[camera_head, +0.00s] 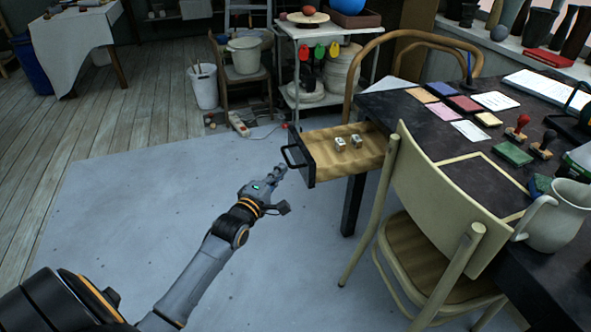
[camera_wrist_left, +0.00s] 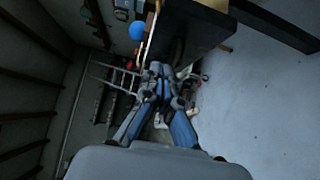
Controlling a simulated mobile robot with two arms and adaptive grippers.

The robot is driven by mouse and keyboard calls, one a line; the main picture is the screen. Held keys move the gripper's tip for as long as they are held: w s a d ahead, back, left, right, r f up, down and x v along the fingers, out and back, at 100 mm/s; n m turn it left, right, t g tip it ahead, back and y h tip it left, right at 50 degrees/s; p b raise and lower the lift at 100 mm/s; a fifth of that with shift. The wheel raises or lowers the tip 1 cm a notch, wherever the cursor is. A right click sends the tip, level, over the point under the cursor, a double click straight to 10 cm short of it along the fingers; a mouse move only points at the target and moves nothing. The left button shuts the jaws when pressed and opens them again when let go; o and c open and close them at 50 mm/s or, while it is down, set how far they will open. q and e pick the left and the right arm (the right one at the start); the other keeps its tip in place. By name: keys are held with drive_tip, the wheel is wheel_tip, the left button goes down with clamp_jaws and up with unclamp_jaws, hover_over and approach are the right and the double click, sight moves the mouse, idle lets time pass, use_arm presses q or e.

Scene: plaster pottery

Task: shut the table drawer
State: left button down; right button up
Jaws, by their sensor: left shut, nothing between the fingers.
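The table drawer (camera_head: 345,150) is pulled out from the left end of the dark table (camera_head: 418,125). It has a light wood inside, a dark front (camera_head: 304,163) and a black bar handle (camera_head: 291,156). Two small pale cubes (camera_head: 348,142) lie in it. My left gripper (camera_head: 280,168) is shut and empty, just left of the drawer front near the handle. In the left wrist view its fingers (camera_wrist_left: 163,72) are together below the dark drawer front (camera_wrist_left: 185,30). I cannot tell whether they touch it. My right gripper is not in view.
A cream chair (camera_head: 437,185) stands against the table's near side, close to the drawer. A bentwood chair (camera_head: 420,42) is behind the table. A white trolley (camera_head: 327,70) stands beyond the drawer. The grey floor (camera_head: 150,215) left of the drawer is clear.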

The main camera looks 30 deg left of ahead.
sight(303, 158)
use_arm(q)
drive_tip(key=shift+w+d, duration=0.4)
drive_tip(key=shift+w, duration=0.3)
drive_tip(key=shift+w+d, duration=0.45)
drive_tip(key=shift+w, duration=0.25)
drive_tip(key=shift+w+d, duration=0.4)
drive_tip(key=shift+w, duration=0.3)
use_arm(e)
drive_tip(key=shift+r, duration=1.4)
